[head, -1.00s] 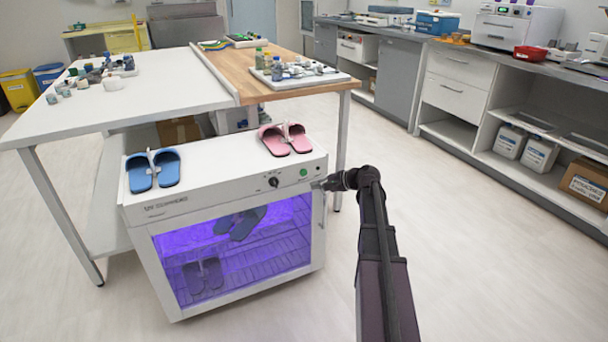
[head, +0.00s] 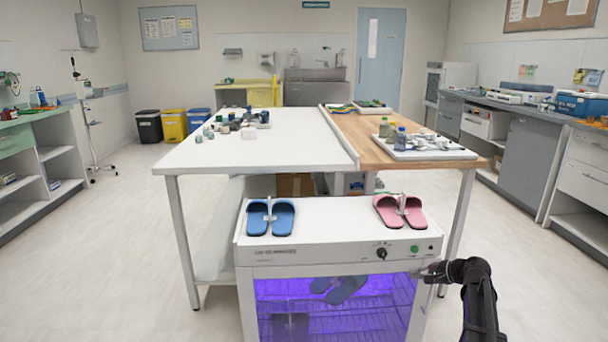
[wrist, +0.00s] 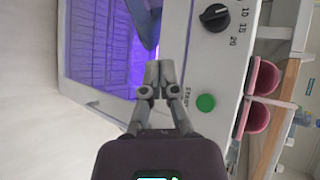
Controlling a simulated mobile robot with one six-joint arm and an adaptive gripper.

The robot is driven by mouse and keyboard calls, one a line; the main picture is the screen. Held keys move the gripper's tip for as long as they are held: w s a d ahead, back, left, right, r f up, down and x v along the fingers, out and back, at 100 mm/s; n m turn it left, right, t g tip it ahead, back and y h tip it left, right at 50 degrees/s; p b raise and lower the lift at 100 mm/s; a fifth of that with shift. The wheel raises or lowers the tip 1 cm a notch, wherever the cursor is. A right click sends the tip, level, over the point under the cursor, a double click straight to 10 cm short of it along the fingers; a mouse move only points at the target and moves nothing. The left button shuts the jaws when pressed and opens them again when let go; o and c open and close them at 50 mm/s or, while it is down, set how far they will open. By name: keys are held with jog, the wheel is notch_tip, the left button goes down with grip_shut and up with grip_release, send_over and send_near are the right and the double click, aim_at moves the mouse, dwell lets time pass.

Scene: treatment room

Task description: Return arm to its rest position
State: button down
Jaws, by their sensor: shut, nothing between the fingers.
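My gripper (head: 428,272) is at the right front edge of the white UV cabinet (head: 330,252), level with the top of its lit window. In the wrist view my gripper (wrist: 159,73) is shut and empty, its fingertips together in front of the cabinet's control panel (wrist: 196,62). The green button (wrist: 205,103) is just right of the fingers there, and the black dial (wrist: 214,17) is above it. Whether the fingertips touch the cabinet, I cannot tell. My dark arm reaches in from the lower right of the head view.
Blue slippers (head: 270,218) and pink slippers (head: 399,211) lie on the cabinet top. Dark slippers (head: 340,289) are inside, under purple light. A table (head: 285,155) with bottles and a tray (head: 429,154) stands behind. Open floor lies left; counters (head: 530,115) line the right.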

jog(key=s+a+f+n+g+h, duration=0.2)
jog(key=s+a+f+n+g, duration=0.1)
jog(key=s+a, duration=0.3)
jog(key=s+a+f+n+g+h, duration=0.1)
jog(key=s+a+f+n+g, duration=0.15)
jog(key=s+a+f, duration=0.4)
jog(key=s+a+r+n+g+h+p, duration=0.1)
jog(key=s+a+r+n+g+h, duration=0.15)
jog(key=s+a+n+h, duration=0.55)
notch_tip(320, 180, up, 36)
jog(key=s+m+y+p, duration=0.1)
jog(key=s+y+p, duration=0.1)
jog(key=p, duration=3.5)
jog(key=shift+d+m+y, duration=0.3)
jog(key=shift+d+m, duration=0.05)
jog(key=shift+d, duration=0.05)
dwell(0.4)
